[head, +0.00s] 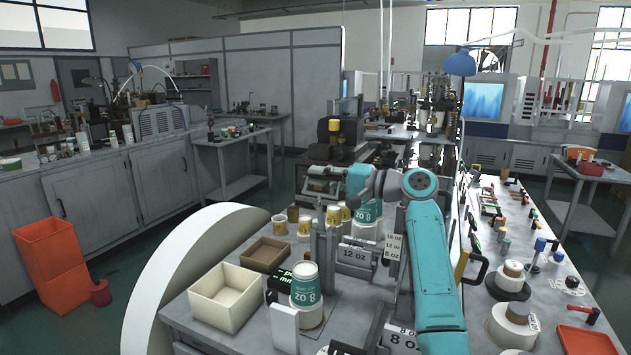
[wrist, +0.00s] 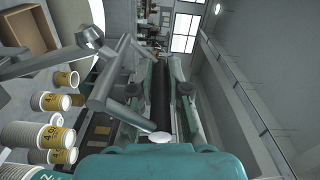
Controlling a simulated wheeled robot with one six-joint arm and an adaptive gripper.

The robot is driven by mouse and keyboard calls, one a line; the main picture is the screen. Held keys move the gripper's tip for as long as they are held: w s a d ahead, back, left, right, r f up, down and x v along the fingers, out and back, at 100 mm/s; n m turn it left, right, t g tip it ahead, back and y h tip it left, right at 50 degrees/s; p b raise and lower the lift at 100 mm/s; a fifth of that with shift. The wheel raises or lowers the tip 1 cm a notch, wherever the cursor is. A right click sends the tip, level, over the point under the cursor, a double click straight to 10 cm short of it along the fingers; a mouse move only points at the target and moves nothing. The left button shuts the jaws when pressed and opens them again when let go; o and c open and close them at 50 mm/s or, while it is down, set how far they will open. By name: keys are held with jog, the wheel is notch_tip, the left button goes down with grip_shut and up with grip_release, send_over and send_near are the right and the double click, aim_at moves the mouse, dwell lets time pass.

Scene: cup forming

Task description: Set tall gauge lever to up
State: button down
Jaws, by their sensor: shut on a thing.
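My gripper (head: 322,178) is at the end of my teal arm, above the middle of the workbench, beyond the upright grey posts. In the wrist view its two long fingers (wrist: 163,88) stand close on either side of a dark narrow shape. They are shut on a part that appears to be the tall gauge lever, but the grip is mostly hidden. Beside the fingers in the wrist view are a grey bar (wrist: 112,85) and a rounded grey knob (wrist: 90,38). Whether the lever is up or down cannot be told.
Several paper cups (head: 304,226) stand below my gripper; some also show at left in the wrist view (wrist: 50,102). A cream box (head: 226,297), a brown tray (head: 265,254) and a teal-white cup (head: 304,285) occupy the front left.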

jog(key=shift+w+d+f+m, duration=0.1)
jog(key=shift+w+d+m, duration=0.1)
jog(key=shift+w+m, duration=0.25)
jog(key=c, duration=1.1)
grip_release()
jog(key=shift+c, duration=0.2)
jog(key=shift+d, duration=0.1)
jog(key=v, duration=1.1)
jog(key=shift+d, duration=0.4)
jog(key=shift+s, duration=0.1)
